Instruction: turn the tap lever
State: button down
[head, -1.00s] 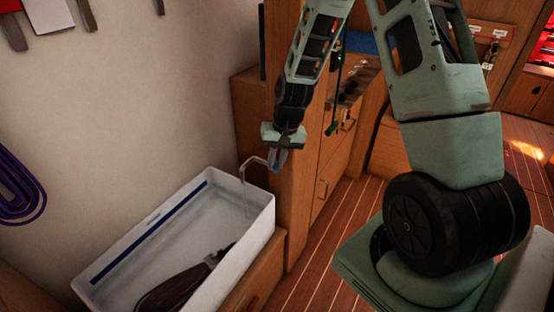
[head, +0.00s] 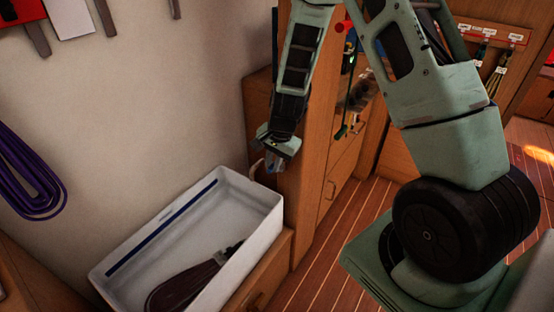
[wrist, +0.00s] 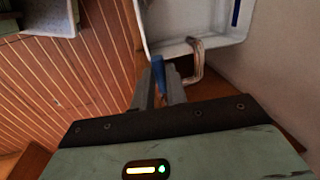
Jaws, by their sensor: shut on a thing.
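The tap's blue lever (wrist: 157,67) shows in the wrist view between the tips of my two grey fingers. My gripper (wrist: 159,86) is shut on it. The tap's pale curved spout (wrist: 196,62) stands just right of the fingers and bends toward the white basin (wrist: 186,26). In the head view my gripper (head: 276,168) is at the far right corner of the basin (head: 266,212), beside the wooden cabinet. There it hides most of the tap, and only a bit of the spout (head: 256,168) shows. No water stream is visible now.
A purple coiled line (head: 28,175) hangs on the left wall. A wooden cabinet (head: 306,210) stands close right of my gripper. Striped wooden floor (head: 325,250) is open between cabinet and my base.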

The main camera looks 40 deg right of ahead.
jog(key=shift+w+a+m, duration=0.1)
jog(key=shift+w+m, duration=0.1)
jog(key=shift+m, duration=0.2)
jog(key=c, duration=1.4)
grip_release()
jog(key=s+d+r+p, duration=0.1)
jog(key=s+r+p, duration=0.2)
jog(key=r, duration=1.4)
